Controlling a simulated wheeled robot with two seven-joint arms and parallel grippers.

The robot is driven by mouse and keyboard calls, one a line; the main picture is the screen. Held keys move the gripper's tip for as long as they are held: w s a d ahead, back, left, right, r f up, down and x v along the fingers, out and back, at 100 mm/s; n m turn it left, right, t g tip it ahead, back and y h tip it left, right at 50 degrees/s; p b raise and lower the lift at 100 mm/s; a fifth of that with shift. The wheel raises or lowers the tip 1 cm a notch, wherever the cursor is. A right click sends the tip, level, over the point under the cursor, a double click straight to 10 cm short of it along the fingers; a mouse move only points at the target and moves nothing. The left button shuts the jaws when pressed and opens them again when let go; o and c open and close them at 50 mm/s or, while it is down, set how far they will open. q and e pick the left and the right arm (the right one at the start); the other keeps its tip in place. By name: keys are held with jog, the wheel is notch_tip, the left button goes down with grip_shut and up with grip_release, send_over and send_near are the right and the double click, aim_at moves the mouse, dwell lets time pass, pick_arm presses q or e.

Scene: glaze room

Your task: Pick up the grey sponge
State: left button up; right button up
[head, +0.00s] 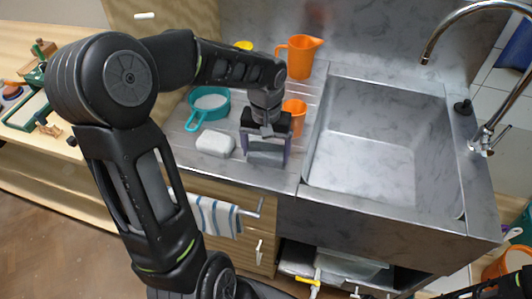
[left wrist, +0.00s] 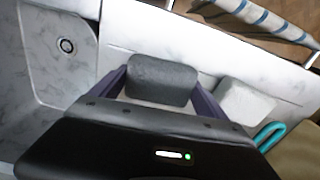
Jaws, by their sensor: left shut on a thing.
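The grey sponge (left wrist: 162,80) is a dark grey rounded block between the two purple fingers of my left gripper (left wrist: 160,88) in the left wrist view. In the head view my left gripper (head: 266,152) points down over the steel counter, left of the sink, and is shut on the sponge. The sponge (head: 266,149) shows there only partly, below the gripper body. I cannot tell whether it touches the counter. My right gripper's fingers do not show.
A white block (head: 215,143) lies just left of my left gripper, near a teal strainer (head: 209,103). An orange cup (head: 295,112) and orange jug (head: 300,56) stand behind. The sink (head: 380,145) is right. A striped towel (head: 214,215) hangs in front.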

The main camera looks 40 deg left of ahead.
aim_at(266, 150)
pick_arm(q)
jog(key=shift+c, duration=0.6)
notch_tip(266, 150, up, 10)
jog(key=shift+r+b, duration=0.1)
jog(key=shift+b, duration=0.3)
jog(key=o, duration=0.8)
jog(key=c, duration=0.6)
jog(key=shift+f, duration=0.2)
jog(key=shift+c, duration=0.4)
